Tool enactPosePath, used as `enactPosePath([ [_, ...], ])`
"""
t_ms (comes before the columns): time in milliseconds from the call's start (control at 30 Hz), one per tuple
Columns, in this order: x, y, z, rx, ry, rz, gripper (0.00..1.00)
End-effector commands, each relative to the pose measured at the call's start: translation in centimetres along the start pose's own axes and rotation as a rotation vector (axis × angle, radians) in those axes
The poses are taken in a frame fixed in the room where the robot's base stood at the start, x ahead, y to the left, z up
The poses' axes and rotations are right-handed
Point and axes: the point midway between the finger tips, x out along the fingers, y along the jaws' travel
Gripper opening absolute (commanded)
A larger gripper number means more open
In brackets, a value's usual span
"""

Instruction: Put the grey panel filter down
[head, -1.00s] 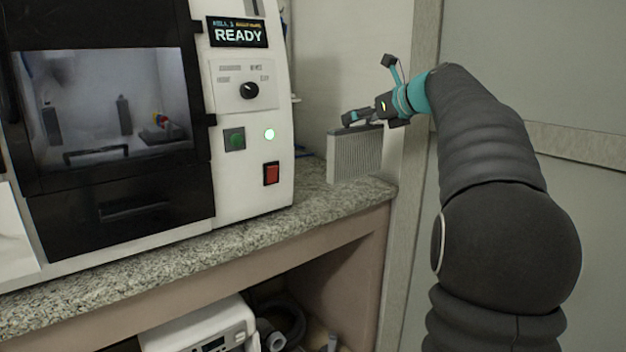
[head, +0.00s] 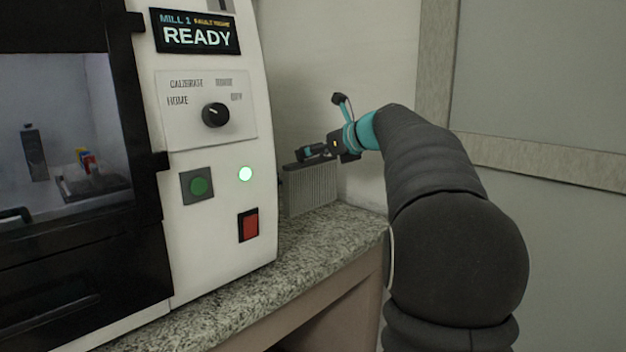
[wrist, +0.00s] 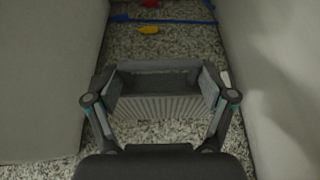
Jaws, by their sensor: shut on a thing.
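The grey panel filter (head: 311,189) is a pleated upright panel with a dark top edge, at the right end of the granite counter in the head view. My gripper (head: 318,153) is at its top edge, shut on it. In the wrist view the filter (wrist: 160,106) lies between the two fingers (wrist: 160,100), its pleats facing the camera and speckled counter behind it. Its lower edge looks close to or on the counter; I cannot tell whether it touches.
The white mill (head: 215,60) with a READY display stands just left of the filter. A wall is close on the right. Beyond the filter, the wrist view shows a blue cord (wrist: 175,21), a yellow piece (wrist: 148,30) and a red piece (wrist: 149,4) on the counter (wrist: 190,42).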

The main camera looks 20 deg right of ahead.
Motion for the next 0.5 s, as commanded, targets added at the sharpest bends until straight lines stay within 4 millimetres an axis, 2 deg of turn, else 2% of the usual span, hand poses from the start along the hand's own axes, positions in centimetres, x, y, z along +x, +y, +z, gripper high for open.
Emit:
enactPosePath([
  [233,0.6,-0.1,-1.7,-0.001,-0.001,-0.003,0.16],
  [500,1.7,-0.2,-4.6,0.001,-0.002,-0.005,0.16],
])
